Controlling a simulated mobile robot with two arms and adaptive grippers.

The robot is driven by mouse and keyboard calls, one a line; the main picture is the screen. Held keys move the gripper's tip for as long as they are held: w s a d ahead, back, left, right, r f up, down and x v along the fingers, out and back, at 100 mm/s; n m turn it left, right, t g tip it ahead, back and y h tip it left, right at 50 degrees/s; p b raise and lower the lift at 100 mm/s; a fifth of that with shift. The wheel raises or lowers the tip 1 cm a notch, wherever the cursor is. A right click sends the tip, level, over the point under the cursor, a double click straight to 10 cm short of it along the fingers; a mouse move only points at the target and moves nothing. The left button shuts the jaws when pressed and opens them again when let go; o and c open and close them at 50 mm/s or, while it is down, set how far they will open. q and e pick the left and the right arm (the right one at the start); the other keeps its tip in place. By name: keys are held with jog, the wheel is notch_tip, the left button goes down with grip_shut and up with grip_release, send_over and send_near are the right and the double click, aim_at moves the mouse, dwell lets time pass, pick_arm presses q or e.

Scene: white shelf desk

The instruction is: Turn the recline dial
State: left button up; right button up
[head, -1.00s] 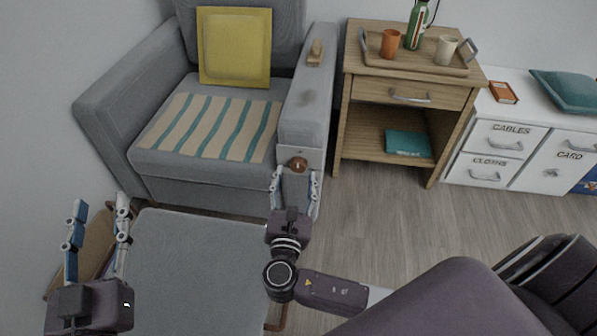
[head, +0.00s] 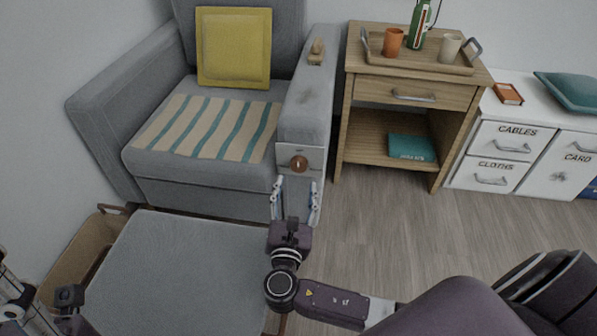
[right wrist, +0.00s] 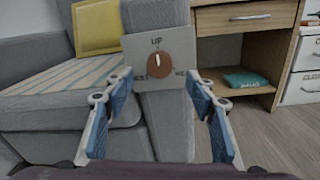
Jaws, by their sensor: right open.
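The recline dial (head: 299,163) is a round brown knob on a pale plate (head: 286,151) on the front of the grey armchair's (head: 304,110) right armrest. In the right wrist view the dial (right wrist: 159,65) has a white mark pointing up at "UP"; the side labels are partly legible. My right gripper (head: 296,194) is open and empty, just short of the dial. In the wrist view its blue-padded fingers (right wrist: 160,88) stand apart on either side, not touching the knob. My left gripper (head: 42,305) is at the lower left, partly cut off, its opening unclear.
A grey footrest (head: 185,265) lies in front of the chair, beside a tan box (head: 78,250). A wooden side table (head: 410,92) with a tray (head: 425,62) stands right of the chair, then a white cabinet (head: 508,145). Bare floor lies below the table.

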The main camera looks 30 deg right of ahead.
aim_at(299, 167)
jog(key=b+x, duration=0.2)
jog(key=x, duration=0.4)
jog(key=shift+w+d+f, duration=0.1)
jog(key=shift+w+d, duration=0.2)
jog(key=shift+w, duration=0.1)
jog(key=shift+c, duration=0.5)
jog(key=c, duration=1.1)
